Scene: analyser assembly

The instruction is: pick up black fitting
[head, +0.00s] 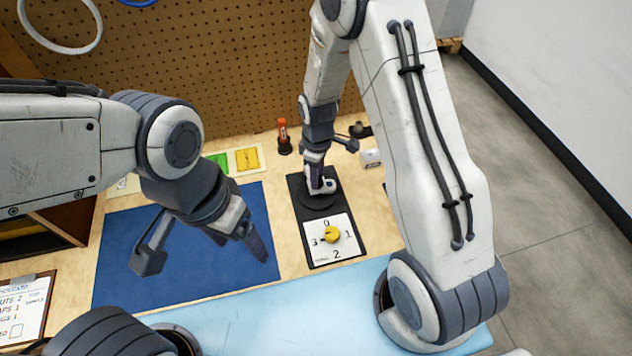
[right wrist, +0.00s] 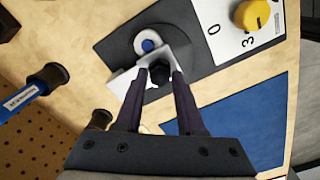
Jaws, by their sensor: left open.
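The black fitting (right wrist: 160,73) is a small dark knob-like piece in the right wrist view. It shows between the fingertips of my right gripper (right wrist: 161,80), in front of a white block (right wrist: 122,83). It fills most of the gap; I cannot tell if the fingers press on it. In the head view my right gripper (head: 318,186) points down at the white part on the dark plate, and hides the fitting. My left gripper (head: 257,243) is open and empty above the blue mat (head: 120,262).
The dark plate (head: 297,204) carries a white dial card (head: 318,250) with a yellow knob (head: 331,234). An orange-handled tool (head: 283,130) stands behind. A blue-handled tool (right wrist: 36,92) shows in the right wrist view. A clipboard (head: 22,305) lies at the left.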

